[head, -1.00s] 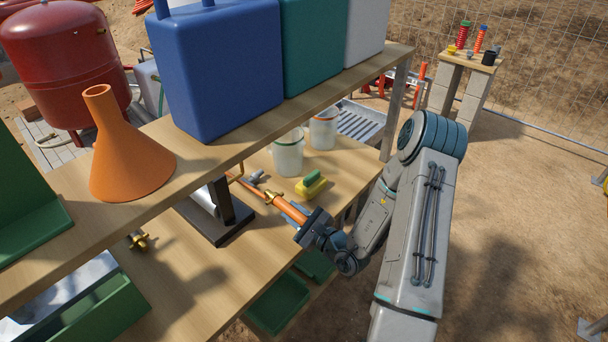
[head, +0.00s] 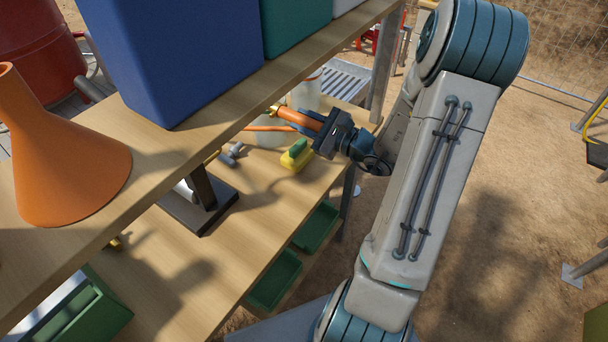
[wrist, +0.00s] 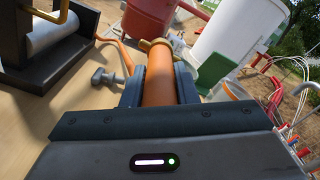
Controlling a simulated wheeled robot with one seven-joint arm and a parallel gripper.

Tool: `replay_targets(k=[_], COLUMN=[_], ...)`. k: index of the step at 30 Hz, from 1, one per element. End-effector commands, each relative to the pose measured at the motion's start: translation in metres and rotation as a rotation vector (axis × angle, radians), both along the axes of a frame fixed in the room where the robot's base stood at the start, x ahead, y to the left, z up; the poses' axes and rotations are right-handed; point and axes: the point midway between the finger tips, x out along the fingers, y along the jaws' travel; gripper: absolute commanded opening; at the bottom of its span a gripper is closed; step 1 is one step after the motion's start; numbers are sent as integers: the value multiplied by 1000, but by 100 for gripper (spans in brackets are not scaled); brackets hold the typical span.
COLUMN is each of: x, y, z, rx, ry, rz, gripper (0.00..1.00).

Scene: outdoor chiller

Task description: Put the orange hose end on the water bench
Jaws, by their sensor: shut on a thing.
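The orange hose end (head: 298,118) with a brass fitting at its tip is held in my gripper (head: 326,127). In the wrist view the orange hose end (wrist: 160,80) lies between the two dark fingers (wrist: 160,88), with the brass collar beyond them. The gripper is shut on it, a little above the wooden bench (head: 200,262), under the upper shelf's right part. A thinner orange hose length (head: 262,128) runs left behind it. I cannot tell which surface is the water bench; this wooden bench carries the hose.
A yellow and green brush (head: 297,154), a grey fitting (head: 231,154) and a dark stand (head: 203,205) are on the bench. Green bins (head: 273,280) sit below. Open ground lies right.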

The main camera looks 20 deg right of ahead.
Motion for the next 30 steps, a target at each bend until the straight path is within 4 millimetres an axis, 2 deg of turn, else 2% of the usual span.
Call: replay_targets(k=[3,6,15,23,30], x=[-6,-8,-8,-7,-7], y=[-8,-9,-9,-9,-9], z=[9,6,-35,-52,-80], rx=[-3,1,4,2,3], ry=[-4,-2,-1,-1,-1], rz=[2,5,4,4,4], gripper=[0,0,0,0,0])
